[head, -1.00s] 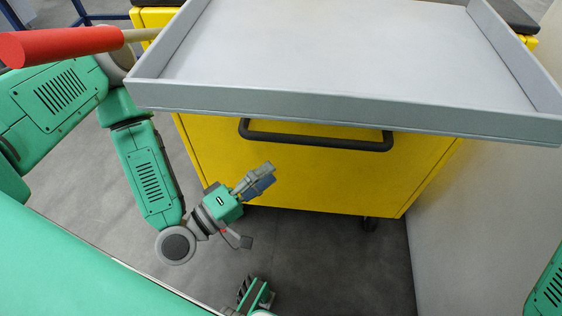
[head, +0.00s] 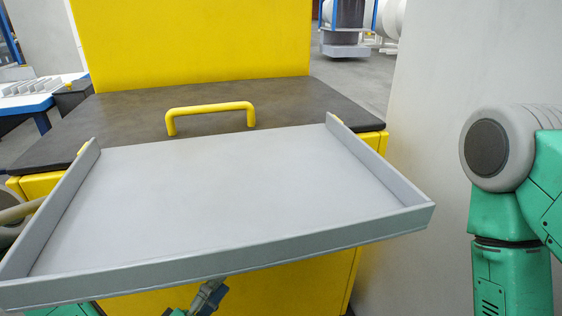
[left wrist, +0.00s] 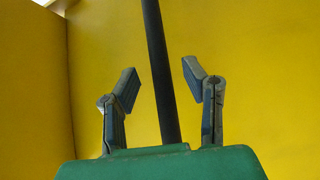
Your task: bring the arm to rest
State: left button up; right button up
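My left gripper (head: 208,298) shows at the bottom of the head view, partly hidden under the front edge of the grey tray (head: 225,268). In the left wrist view the left gripper (left wrist: 160,82) has its two fingers apart and nothing between their pads. A dark bar (left wrist: 153,40) runs behind the fingers, in front of a yellow surface; whether it touches them I cannot tell. My right arm (head: 510,220) hangs at the right of the head view. My right gripper is out of view.
A yellow cabinet (head: 320,282) with a dark top (head: 300,100) and a yellow handle (head: 210,108) stands behind the empty tray. A pale wall (head: 430,110) is at the right. A white-and-blue table (head: 38,97) is at the far left.

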pick_arm(q)
jog(key=x, duration=0.3)
jog(key=shift+w+r, duration=0.1)
jog(key=shift+w, duration=0.3)
jog(key=shift+a, duration=0.1)
